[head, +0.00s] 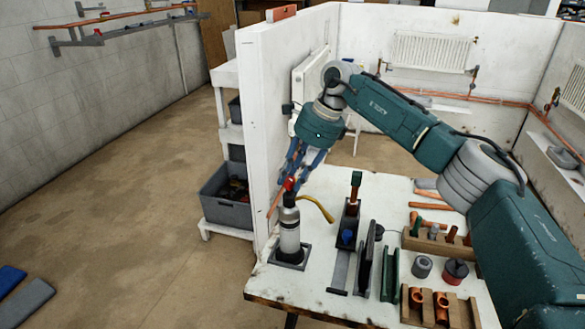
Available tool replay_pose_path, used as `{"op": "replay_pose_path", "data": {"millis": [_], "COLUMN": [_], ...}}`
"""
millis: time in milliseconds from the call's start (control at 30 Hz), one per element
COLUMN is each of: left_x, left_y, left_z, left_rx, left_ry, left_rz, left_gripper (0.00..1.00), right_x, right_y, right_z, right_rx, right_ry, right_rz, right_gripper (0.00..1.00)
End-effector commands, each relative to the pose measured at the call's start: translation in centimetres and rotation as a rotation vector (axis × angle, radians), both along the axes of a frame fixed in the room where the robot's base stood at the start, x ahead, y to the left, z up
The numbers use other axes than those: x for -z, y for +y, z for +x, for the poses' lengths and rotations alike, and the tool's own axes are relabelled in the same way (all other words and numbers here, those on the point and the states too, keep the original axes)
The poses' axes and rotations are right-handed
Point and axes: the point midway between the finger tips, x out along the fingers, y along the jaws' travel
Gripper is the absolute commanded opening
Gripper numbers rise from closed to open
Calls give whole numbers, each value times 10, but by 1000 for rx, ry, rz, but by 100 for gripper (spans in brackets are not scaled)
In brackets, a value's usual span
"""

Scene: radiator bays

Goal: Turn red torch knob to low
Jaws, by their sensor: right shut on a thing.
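The red torch (289,232) stands upright at the near left part of the white workbench, a pale grey cylinder with a black upper part, set in a dark square holder (290,258). Its red knob (289,184) is at the top, and a yellow curved tube (319,207) reaches out to the right beside it. My right gripper (290,176) comes down from above with blue fingers, shut on the red knob. The fingers partly cover the knob, and its setting cannot be read. My left gripper is not in view.
A second upright tool (355,188) with a dark green top stands right of the torch, near a blue knob (347,237). Dark upright plates (366,262) and wooden racks with copper fittings (428,308) fill the bench's right. A white partition (262,120) rises close on the left.

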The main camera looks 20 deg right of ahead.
Motion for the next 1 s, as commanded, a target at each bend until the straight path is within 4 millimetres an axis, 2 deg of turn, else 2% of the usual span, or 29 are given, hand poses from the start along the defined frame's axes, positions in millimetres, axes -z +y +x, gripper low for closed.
{"op": "replay_pose_path", "data": {"millis": [200, 733, 767, 833, 1000], "left_x": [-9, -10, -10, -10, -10], "left_y": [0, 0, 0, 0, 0], "left_z": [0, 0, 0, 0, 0], "left_rx": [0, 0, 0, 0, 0], "left_ry": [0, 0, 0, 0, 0], "left_rz": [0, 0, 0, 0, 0], "left_gripper": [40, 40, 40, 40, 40], "right_x": [-1, 0, 0, 0, 0], "right_y": [0, 0, 0, 0, 0], "right_z": [0, 0, 0, 0, 0], "right_rx": [-68, -90, -90, -90, -89], "right_ry": [1, 0, 0, 0, 0], "right_rz": [1, -1, -1, -1, -1], "right_gripper": [0, 0, 30, 44, 44]}}
